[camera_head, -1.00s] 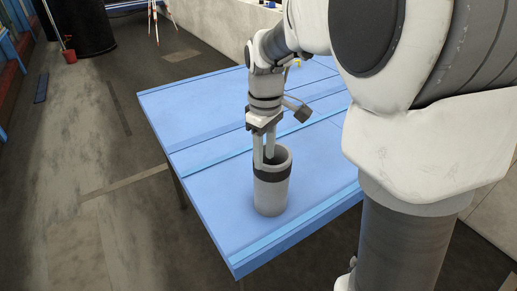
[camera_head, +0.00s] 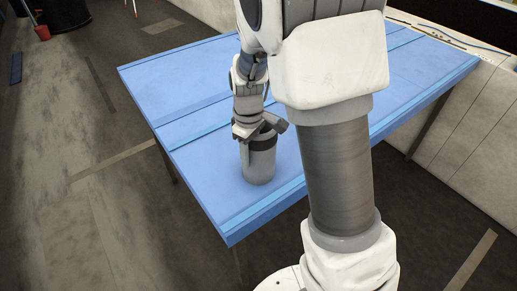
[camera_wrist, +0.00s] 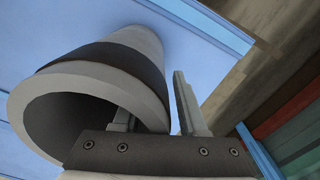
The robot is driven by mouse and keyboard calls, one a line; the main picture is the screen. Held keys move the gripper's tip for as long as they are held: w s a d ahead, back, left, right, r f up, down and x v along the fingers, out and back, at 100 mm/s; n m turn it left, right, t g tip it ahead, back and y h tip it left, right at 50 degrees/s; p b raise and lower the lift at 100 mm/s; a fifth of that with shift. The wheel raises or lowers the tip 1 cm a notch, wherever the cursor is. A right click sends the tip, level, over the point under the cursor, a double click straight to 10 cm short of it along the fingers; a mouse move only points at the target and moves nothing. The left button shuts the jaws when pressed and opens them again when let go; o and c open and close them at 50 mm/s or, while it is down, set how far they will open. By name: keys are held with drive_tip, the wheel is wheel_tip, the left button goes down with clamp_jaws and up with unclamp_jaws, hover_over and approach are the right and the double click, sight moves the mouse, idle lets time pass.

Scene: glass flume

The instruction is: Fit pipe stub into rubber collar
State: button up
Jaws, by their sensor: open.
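A grey hollow pipe stub (camera_head: 259,165) with a dark band near its top stands upright near the front edge of the blue table. I see no separate rubber collar; I cannot tell whether the dark band is one.
The blue table top (camera_head: 200,80) has raised strips along it and is otherwise clear where I see it. My arm hides part of it. A pale wall (camera_head: 470,115) runs along the right. Dark floor (camera_head: 100,200) lies open at the left.

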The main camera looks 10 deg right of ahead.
clamp_jaws()
idle(1.4)
